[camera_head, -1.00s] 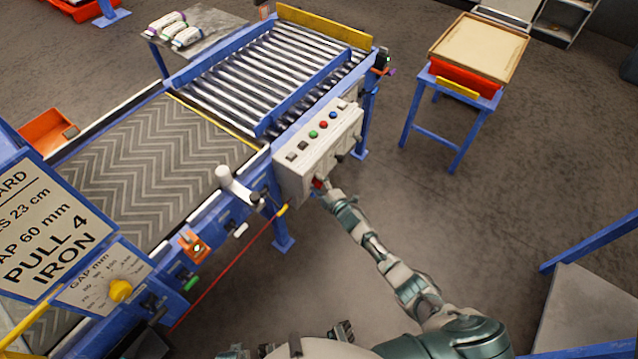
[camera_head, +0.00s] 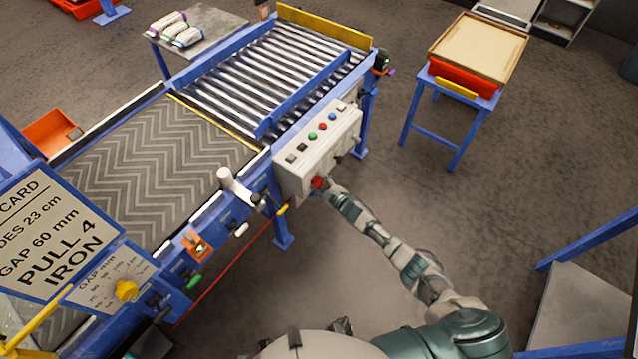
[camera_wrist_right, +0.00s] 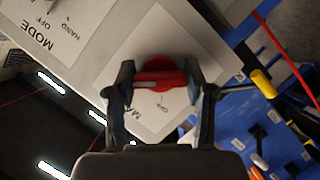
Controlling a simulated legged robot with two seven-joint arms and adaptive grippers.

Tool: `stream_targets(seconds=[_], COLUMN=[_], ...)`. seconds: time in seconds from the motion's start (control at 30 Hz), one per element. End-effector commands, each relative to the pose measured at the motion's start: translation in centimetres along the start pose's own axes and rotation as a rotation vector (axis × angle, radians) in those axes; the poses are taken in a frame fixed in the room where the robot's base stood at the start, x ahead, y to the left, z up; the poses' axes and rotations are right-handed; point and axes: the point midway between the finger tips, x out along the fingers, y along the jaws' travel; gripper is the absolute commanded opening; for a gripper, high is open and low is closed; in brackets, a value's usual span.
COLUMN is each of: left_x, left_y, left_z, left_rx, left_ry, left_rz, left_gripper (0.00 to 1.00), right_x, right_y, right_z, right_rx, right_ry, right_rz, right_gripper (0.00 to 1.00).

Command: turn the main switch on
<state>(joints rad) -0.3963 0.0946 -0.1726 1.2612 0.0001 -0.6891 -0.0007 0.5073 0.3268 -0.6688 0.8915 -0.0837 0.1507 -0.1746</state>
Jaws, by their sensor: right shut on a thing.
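The main switch (camera_wrist_right: 165,70) is a red rotary knob with a raised bar handle on a pale label plate (camera_wrist_right: 150,35). In the head view the red switch (camera_head: 317,182) sits low on the front of the grey control box (camera_head: 290,178). My right gripper (camera_wrist_right: 160,88) has one finger at each end of the handle and is shut on it. In the head view my right gripper (camera_head: 325,187) is at the switch, small and partly merged with it. The plate's lettering is partly hidden by the fingers. My left gripper is not in view.
The box top carries green, red and blue buttons (camera_head: 323,125). A mode selector plate (camera_wrist_right: 50,30) is beside the switch plate. A white lever (camera_head: 235,185) stands by the belt (camera_head: 150,160). A blue stand with a tray (camera_head: 478,48) is at upper right. The floor between is clear.

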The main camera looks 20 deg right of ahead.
Motion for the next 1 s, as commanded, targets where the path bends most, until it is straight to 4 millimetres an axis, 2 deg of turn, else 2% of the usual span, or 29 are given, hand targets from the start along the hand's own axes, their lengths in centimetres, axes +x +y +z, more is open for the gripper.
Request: stream_targets(seconds=[0.13, 0.17, 0.23, 0.27, 0.67, 0.83, 1.0], left_x=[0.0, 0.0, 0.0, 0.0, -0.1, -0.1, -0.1], left_y=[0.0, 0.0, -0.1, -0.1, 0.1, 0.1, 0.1], left_z=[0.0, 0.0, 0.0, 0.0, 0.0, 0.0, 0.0], left_rx=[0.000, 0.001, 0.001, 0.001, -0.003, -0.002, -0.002], left_ry=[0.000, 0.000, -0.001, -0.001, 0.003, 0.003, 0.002], left_rz=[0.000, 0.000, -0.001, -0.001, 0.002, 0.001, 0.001], left_gripper=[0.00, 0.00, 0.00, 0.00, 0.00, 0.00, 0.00], right_x=[-0.1, -0.1, -0.1, -0.1, -0.5, -2.6, -6.2], right_y=[0.2, 0.2, 0.1, 0.1, -0.2, -0.2, -0.3], right_z=[0.3, 0.3, 0.2, 0.2, -0.1, 0.0, 0.2], right_rx=[0.000, -0.001, -0.001, -0.001, -0.002, -0.004, -0.002], right_ry=[-0.004, -0.004, -0.003, -0.002, 0.002, 0.003, 0.002], right_rz=[0.002, 0.002, 0.001, 0.001, -0.002, -0.003, -0.004], right_gripper=[0.18, 0.58, 0.75, 0.78, 0.78, 0.78, 0.78])
